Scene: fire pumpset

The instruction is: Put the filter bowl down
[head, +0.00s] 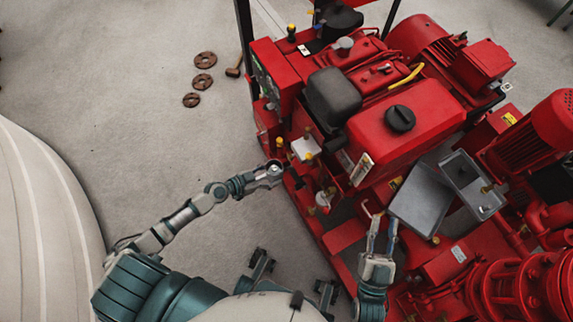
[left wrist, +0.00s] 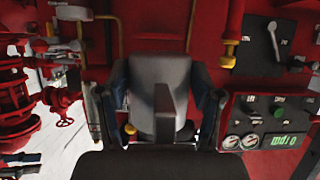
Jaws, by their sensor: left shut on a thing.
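My left gripper (head: 274,171) reaches in from the left to the near left side of the red pumpset (head: 405,130). In the left wrist view its two dark fingers (left wrist: 160,112) are shut on a pale grey rounded piece (left wrist: 160,72), which looks like the filter bowl. The bowl is hard to make out in the head view. My right gripper (head: 383,222) is beside the dark grey sheet (head: 420,200), its two fingers apart with nothing seen between them.
A grey metal tray (head: 482,207) with small parts inside stands to the right of the sheet. A gauge panel (left wrist: 262,122) is at right in the left wrist view. Rusty discs (head: 203,60) and a hammer (head: 235,70) lie on otherwise largely clear floor.

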